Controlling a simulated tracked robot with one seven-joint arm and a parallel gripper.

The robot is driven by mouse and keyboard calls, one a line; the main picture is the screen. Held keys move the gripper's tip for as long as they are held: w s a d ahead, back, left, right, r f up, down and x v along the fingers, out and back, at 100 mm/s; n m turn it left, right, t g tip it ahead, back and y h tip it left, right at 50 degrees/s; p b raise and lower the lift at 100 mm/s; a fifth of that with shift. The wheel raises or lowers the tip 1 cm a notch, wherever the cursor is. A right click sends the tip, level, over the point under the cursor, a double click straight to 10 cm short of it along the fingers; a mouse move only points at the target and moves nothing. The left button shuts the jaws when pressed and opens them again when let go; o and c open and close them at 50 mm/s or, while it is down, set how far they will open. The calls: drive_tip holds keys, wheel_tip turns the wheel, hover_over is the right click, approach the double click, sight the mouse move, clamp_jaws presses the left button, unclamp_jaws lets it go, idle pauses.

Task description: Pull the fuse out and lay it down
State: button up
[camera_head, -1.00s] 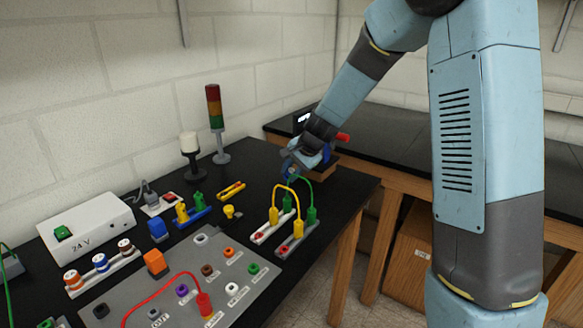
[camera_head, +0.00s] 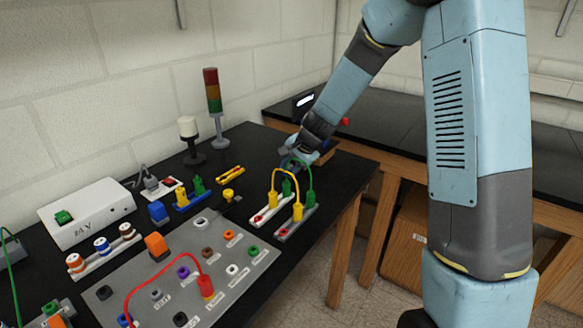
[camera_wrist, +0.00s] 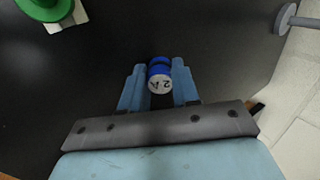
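In the wrist view, a blue fuse (camera_wrist: 159,76) with a white cap marked "2A" sits between the two blue fingers of my gripper (camera_wrist: 160,88). Both fingers appear to touch its sides. Only dark tabletop shows around the fuse, with no holder at it. In the head view, my gripper (camera_head: 300,160) is low over the far right part of the black table (camera_head: 262,150), behind the green and yellow leads. The fuse is too small and hidden there to make out, and I cannot tell whether it touches the table.
Green and yellow leads (camera_head: 310,180) arch from plugs just in front of my gripper. A signal tower (camera_head: 214,100), a small lamp (camera_head: 189,135) and a blue rail with yellow and green parts (camera_head: 190,198) stand to the left. The grey panel (camera_head: 235,285) is nearer.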

drive_tip(key=o, duration=0.5)
drive_tip(key=v, duration=1.3)
drive_tip(key=shift+s+r, duration=0.15)
drive_tip(key=shift+r, duration=0.2)
